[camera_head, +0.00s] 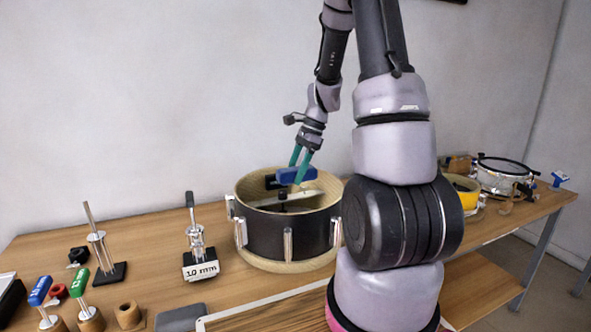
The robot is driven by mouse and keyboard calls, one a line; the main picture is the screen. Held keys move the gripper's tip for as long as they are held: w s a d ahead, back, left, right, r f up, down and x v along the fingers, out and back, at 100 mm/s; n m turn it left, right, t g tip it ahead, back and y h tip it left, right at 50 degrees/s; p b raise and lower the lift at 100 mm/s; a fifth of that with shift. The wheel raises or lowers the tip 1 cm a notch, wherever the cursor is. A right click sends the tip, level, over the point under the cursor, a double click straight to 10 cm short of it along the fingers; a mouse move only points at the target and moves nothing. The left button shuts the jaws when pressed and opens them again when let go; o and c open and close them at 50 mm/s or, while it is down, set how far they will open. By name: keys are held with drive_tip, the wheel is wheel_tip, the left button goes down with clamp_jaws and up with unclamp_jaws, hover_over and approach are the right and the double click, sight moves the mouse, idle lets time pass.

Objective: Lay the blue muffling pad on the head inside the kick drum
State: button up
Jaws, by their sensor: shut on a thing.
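The kick drum (268,232) is an open black shell with a pale wooden rim and metal lugs, standing on the wooden bench. Inside it I see a dark upright fitting, a pale crosspiece and part of the pale inner wall; the head at the bottom is mostly hidden by the near wall. My gripper (299,174) points down over the drum's opening with teal fingers. It is shut on the blue muffling pad (292,175), which sits roughly level near the height of the rim. I cannot tell whether the pad touches anything inside.
Left of the drum stand a metal tool (197,238) with a "10 mm" label and a rod on a black base (104,255). Blue and green handled tools (79,283) are at front left. A yellow drum (463,188) and a snare drum (503,175) stand at right.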

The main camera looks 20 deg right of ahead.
wheel_tip(320, 180, down, 22)
drive_tip(key=shift+r, duration=0.2)
idle(1.0)
drive_tip(key=o, duration=1.4)
drive_tip(key=shift+c, duration=0.2)
drive_tip(key=v, duration=1)
drive_tip(key=shift+r, duration=0.4)
drive_tip(key=shift+d, duration=0.1)
